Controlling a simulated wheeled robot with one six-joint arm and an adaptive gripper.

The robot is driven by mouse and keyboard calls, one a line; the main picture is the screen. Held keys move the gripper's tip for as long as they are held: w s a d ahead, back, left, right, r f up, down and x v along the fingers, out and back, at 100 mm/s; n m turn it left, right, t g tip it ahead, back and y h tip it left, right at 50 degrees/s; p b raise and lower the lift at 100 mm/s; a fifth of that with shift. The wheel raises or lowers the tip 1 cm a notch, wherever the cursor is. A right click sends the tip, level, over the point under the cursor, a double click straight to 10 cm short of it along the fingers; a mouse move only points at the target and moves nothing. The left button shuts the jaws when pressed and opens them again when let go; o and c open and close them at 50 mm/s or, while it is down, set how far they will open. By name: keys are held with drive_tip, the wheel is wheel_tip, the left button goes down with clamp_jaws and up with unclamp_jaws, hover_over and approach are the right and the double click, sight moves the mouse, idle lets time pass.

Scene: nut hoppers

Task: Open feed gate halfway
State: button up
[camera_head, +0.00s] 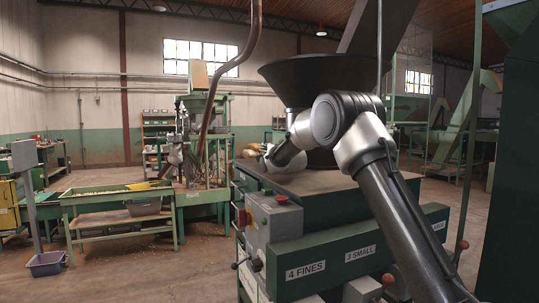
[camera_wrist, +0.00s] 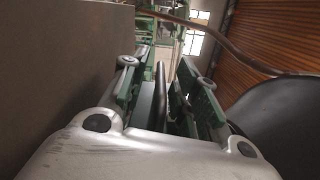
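A large dark hopper (camera_head: 325,78) with a wide flared rim stands on the green machine (camera_head: 330,180). My arm reaches across in front of it, and its wrist is low beside the hopper's base. My gripper is mostly hidden behind the wrist in the head view. In the wrist view my gripper (camera_wrist: 165,85) shows two green-sided fingers standing apart. A dark rod (camera_wrist: 160,88) shows in the gap between them; I cannot tell whether it is touched or lies beyond. I cannot make out the feed gate itself with certainty. A dark curved surface (camera_wrist: 280,115) is close at the right.
A green front beam (camera_head: 400,235) carries labels "4 FINES" and "3 SMALL". A control box (camera_head: 272,222) with a red button is at the machine's left corner. A green trough table (camera_head: 115,195) stands at left. Open floor lies between the table and machine.

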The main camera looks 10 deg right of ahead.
drive_tip(key=v, duration=1)
drive_tip(key=shift+s, duration=0.35)
drive_tip(key=shift+s+d+r, duration=0.15)
drive_tip(key=shift+s+d, duration=0.05)
drive_tip(key=shift+s, duration=0.05)
drive_tip(key=s+d+n+g, duration=0.1)
drive_tip(key=s+d, duration=0.1)
drive_tip(key=s, duration=0.1)
drive_tip(key=s+d+r+n+h, duration=0.1)
drive_tip(key=s, duration=0.2)
drive_tip(key=s+d+r+n+g+h, duration=0.1)
drive_tip(key=s+d+n, duration=0.1)
drive_tip(key=s, duration=0.1)
drive_tip(key=shift+s+d+g, duration=0.3)
drive_tip(key=shift+s, duration=0.1)
drive_tip(key=s+d+f+n+g, duration=0.3)
drive_tip(key=s+f+n, duration=0.1)
drive_tip(key=s, duration=1.1)
drive_tip(key=s+d+f+n+g+h, duration=0.1)
drive_tip(key=s+d+f+n+g, duration=0.2)
drive_tip(key=s, duration=1.2)
drive_tip(key=s+d+f+n+g+h, duration=0.1)
drive_tip(key=s+d+f+n+g, duration=0.2)
drive_tip(key=s, duration=1.3)
drive_tip(key=shift+f+n+g, duration=0.8)
drive_tip(key=shift+f+n, duration=1)
drive_tip(key=shift+f, duration=0.3)
